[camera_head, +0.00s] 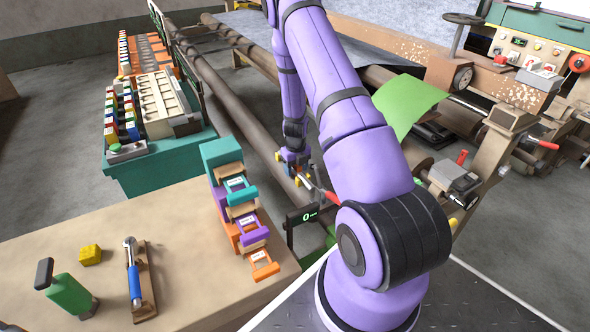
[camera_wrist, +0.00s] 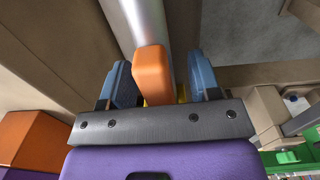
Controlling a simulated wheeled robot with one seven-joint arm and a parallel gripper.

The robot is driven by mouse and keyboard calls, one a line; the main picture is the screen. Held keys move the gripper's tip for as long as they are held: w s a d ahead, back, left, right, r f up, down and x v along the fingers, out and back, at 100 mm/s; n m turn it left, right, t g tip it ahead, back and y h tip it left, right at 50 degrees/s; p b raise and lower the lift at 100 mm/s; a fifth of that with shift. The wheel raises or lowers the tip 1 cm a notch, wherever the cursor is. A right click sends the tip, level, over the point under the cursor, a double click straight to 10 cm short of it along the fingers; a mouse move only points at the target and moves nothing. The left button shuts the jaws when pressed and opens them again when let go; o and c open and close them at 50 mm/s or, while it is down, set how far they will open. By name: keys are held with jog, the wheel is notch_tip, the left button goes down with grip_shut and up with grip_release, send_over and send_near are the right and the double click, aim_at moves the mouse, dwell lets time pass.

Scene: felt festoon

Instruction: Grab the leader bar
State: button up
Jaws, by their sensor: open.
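My gripper (camera_head: 300,180) hangs low beside the long pipe-like roller (camera_head: 262,120) in the head view, with small red, blue and yellow parts around it. In the wrist view its two blue fingers stand apart (camera_wrist: 160,78). An orange block (camera_wrist: 153,72) sits between them, with a gap on each side. A pale grey cylinder (camera_wrist: 143,22) runs away behind the block, and a little yellow shows beneath. I cannot tell for sure which of these is the leader bar, or whether the fingers touch the block.
A stack of coloured drawers (camera_head: 238,205) stands on the wooden table (camera_head: 185,235) to the left of my gripper. A small black display (camera_head: 306,215) and a red-handled lever (camera_head: 330,196) are close by. A green sheet (camera_head: 408,103) lies to the right.

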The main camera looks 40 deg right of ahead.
jog(key=shift+c, duration=0.2)
jog(key=c, duration=1)
jog(key=shift+r, duration=0.15)
jog(key=shift+r, duration=0.55)
notch_tip(320, 180, up, 6)
jog(key=shift+f, duration=0.25)
jog(key=w+a, duration=0.1)
jog(key=a, duration=0.4)
jog(key=w+a, duration=0.2)
jog(key=a, duration=0.4)
jog(key=w+a, duration=0.1)
jog(key=a, duration=0.5)
jog(key=shift+w+a, duration=0.2)
jog(key=shift+w, duration=0.05)
